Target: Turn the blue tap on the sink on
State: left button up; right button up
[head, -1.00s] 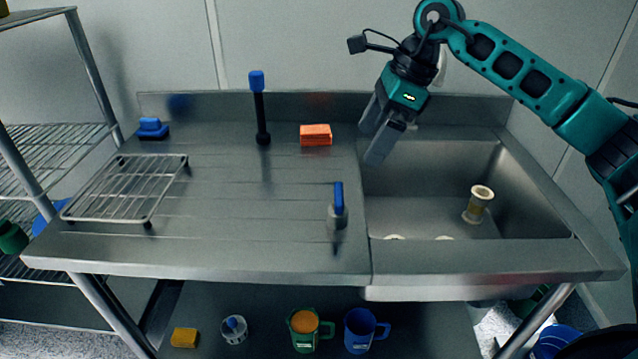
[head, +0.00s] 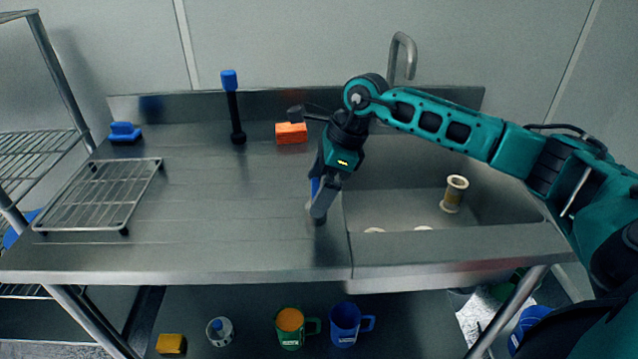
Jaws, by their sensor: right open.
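The grey curved sink spout (head: 405,52) rises behind the basin; its base and any blue tap are hidden behind my right arm. The steel sink basin (head: 400,203) lies at the right of the counter. My right gripper (head: 318,208) is open, pointing down over the counter just left of the basin. It is at a small upright blue-topped object (head: 315,187), mostly covered by the gripper. I cannot tell whether they touch. My left gripper is not in view.
An orange sponge (head: 291,133), a black stand with a blue top (head: 234,108), a blue brush-like item (head: 124,133) and a wire rack (head: 95,205) are on the counter. The counter's middle is clear.

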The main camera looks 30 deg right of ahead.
jog(key=shift+c, duration=0.4)
jog(key=c, duration=0.9)
jog(key=shift+c, duration=0.2)
jog(key=m, duration=0.2)
jog(key=m+t+h+b, duration=0.1)
jog(key=m, duration=0.2)
jog(key=shift+s+a+m+t+h+b, duration=0.1)
jog(key=shift+m+t+h+b, duration=0.2)
jog(key=m+h+b, duration=0.1)
jog(key=m, duration=0.3)
jog(key=shift+a+t+b, duration=0.1)
jog(key=shift+t+b, duration=0.2)
jog(key=shift+m+h+b, duration=0.4)
jog(key=shift+m+h, duration=0.3)
jog(key=shift+m, duration=0.6)
